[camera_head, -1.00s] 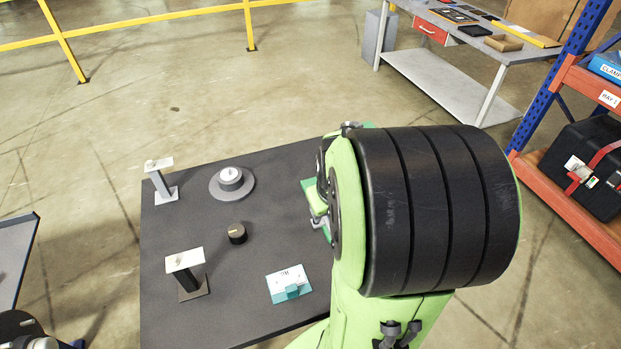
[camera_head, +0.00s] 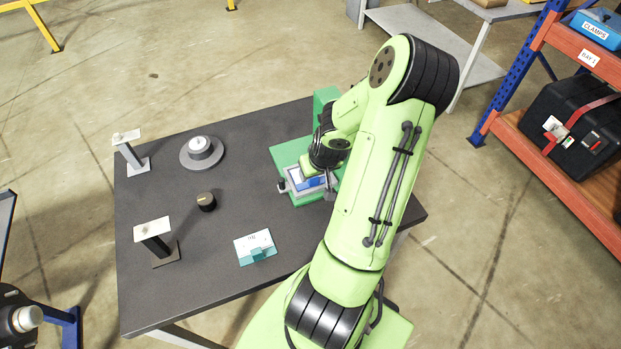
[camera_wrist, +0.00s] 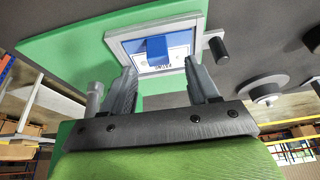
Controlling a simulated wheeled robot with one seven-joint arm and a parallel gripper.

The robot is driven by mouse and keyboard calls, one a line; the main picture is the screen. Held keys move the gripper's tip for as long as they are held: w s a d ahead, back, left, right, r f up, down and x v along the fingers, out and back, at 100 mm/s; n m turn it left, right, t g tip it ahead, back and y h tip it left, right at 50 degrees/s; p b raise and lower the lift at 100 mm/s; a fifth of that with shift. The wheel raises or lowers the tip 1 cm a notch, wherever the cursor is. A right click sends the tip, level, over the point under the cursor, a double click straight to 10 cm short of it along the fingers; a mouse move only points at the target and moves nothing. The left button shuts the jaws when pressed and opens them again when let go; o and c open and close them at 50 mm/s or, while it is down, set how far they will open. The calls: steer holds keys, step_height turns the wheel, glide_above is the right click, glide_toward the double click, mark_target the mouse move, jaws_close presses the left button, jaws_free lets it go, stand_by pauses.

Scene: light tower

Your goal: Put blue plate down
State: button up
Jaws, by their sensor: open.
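The blue plate (camera_wrist: 157,47) shows in the wrist view as a blue tab on a white labelled face. It lies inside a grey square frame (camera_wrist: 117,43) on a green base (camera_wrist: 70,45). In the head view the blue plate (camera_head: 312,184) is partly hidden by my gripper (camera_head: 311,178), which is close over it. In the wrist view my gripper (camera_wrist: 161,70) is open, its two fingers apart on either side below the plate, with nothing visible between the tips.
A teal plate with a white card (camera_head: 255,246) stands on the dark table (camera_head: 215,275). A black knob (camera_head: 206,201), a round grey button base (camera_head: 201,153) and two small stands (camera_head: 152,232) are to the left. A dark knob beside the frame (camera_wrist: 218,47) is near my right finger.

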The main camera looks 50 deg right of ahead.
steer(key=x, duration=0.5)
steer(key=shift+s+d, duration=0.1)
steer(key=shift+s, duration=0.05)
steer(key=shift+c, duration=1)
steer(key=shift+r, duration=0.1)
jaws_close()
